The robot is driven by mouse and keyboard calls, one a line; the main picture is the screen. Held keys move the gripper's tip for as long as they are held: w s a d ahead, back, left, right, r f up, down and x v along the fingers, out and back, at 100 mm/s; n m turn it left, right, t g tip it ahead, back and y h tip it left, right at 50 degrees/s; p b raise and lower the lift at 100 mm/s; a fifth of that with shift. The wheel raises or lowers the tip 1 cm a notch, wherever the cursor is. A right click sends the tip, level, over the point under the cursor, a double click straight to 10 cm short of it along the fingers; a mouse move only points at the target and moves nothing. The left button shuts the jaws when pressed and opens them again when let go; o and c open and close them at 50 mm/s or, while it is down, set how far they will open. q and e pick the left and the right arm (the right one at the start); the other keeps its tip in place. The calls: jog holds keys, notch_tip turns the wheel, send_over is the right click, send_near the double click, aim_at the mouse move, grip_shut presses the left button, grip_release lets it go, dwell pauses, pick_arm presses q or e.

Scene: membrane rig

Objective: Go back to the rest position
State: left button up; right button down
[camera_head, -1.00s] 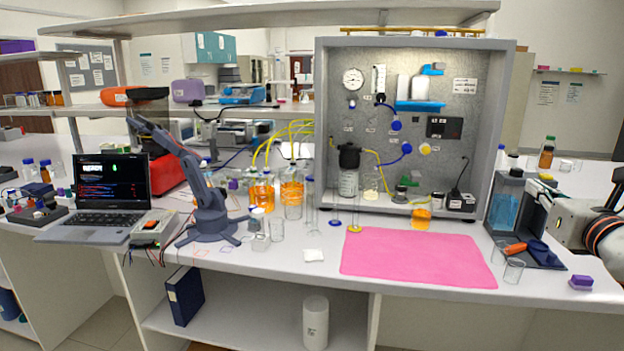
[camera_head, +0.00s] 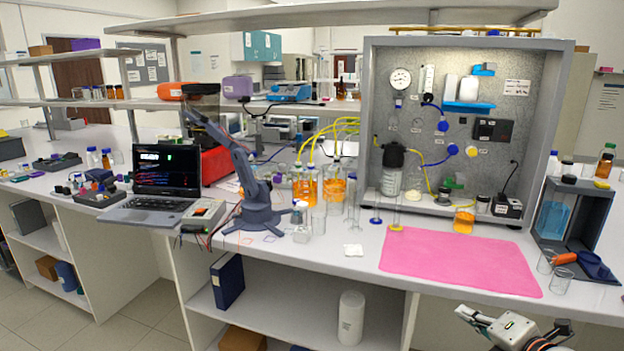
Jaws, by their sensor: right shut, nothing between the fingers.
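My right gripper (camera_head: 512,338) shows at the bottom right edge of the head view, low in front of the bench. It is shut and empty, and it is partly cut off by the frame. It is apart from the bench top and from everything on it. My left gripper is not in view. The membrane rig (camera_head: 437,110) stands on the bench in a grey frame, with a gauge, blue and yellow fittings and tubing. A bare pink mat (camera_head: 458,262) lies in front of it.
A small desktop arm (camera_head: 262,205) and a laptop (camera_head: 163,180) stand left of the rig. Several bottles with orange liquid (camera_head: 333,190) are near the middle. A dark stand (camera_head: 562,215) with glass beakers (camera_head: 561,281) is at the right. A white cylinder (camera_head: 351,318) stands on the lower shelf.

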jog(key=s+a+f+m+g+y, duration=0.1)
jog(key=s+a+f+m, duration=0.4)
jog(key=f, duration=0.3)
jog(key=s+a+f+m+g+y, duration=0.1)
jog(key=s+a+f+m, duration=0.1)
jog(key=a+f+m, duration=0.35)
jog(key=s+a+f+m, duration=0.4)
jog(key=s+f+m, duration=0.1)
jog(key=s+f, duration=0.1)
jog(key=s+a+f+m, duration=0.4)
jog(key=s+f, duration=0.3)
jog(key=f, duration=0.2)
jog(key=shift+s+f+m+g+h, duration=0.2)
jog(key=shift+m+g+h, duration=0.1)
jog(key=shift+m+g, duration=0.15)
